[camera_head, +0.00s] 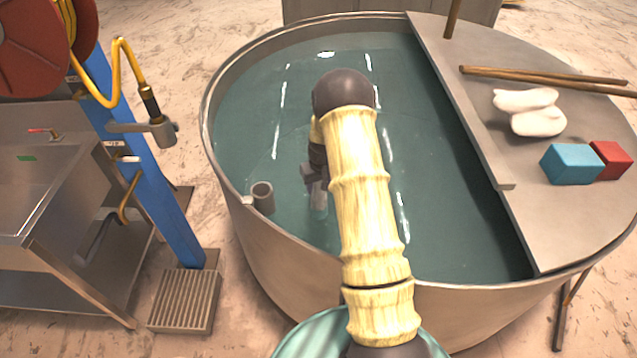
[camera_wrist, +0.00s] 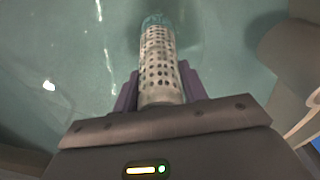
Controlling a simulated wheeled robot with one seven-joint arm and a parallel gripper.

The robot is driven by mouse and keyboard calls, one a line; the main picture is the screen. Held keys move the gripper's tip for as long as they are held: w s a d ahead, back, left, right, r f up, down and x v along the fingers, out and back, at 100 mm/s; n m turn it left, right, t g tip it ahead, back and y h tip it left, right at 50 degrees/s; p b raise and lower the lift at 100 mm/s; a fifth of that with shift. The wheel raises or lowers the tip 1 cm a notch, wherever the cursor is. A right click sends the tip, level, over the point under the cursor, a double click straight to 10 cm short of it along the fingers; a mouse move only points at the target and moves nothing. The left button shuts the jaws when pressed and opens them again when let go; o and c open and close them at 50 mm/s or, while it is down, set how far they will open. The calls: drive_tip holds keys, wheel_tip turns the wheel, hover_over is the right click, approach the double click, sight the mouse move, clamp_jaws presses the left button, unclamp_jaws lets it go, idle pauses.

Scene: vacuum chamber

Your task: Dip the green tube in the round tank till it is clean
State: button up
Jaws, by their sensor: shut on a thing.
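The round tank (camera_head: 228,190) is a wide metal vat of teal liquid, partly covered by a grey lid on the right. My gripper (camera_head: 316,180) is over the liquid inside the tank, near its front left wall. It is shut on the tube (camera_head: 319,208), which points downward and is mostly hidden by my arm. In the wrist view the tube (camera_wrist: 160,68) stands between the purple fingers of my gripper (camera_wrist: 158,90). It is pale grey-white with rows of dark spots or holes, and its far end looks teal. That end appears to be in the liquid; the exact depth is unclear.
A small grey cup-like holder (camera_head: 262,197) sits at the tank's left rim. The lid (camera_head: 500,220) bears white gloves (camera_head: 532,113), wooden sticks (camera_head: 545,77), a blue block (camera_head: 570,164) and a red block (camera_head: 611,160). A blue post (camera_head: 150,190) with a hose stands left.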

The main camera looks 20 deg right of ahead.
drive_tip(key=shift+f+b, duration=3.05)
drive_tip(key=shift+f, duration=1.65)
drive_tip(key=shift+r, duration=0.1)
wheel_tip(320, 180, up, 20)
drive_tip(key=p, duration=1.1)
drive_tip(key=shift+p, duration=0.3)
wheel_tip(320, 180, up, 12)
drive_tip(key=p, duration=0.7)
drive_tip(key=shift+a, duration=0.15)
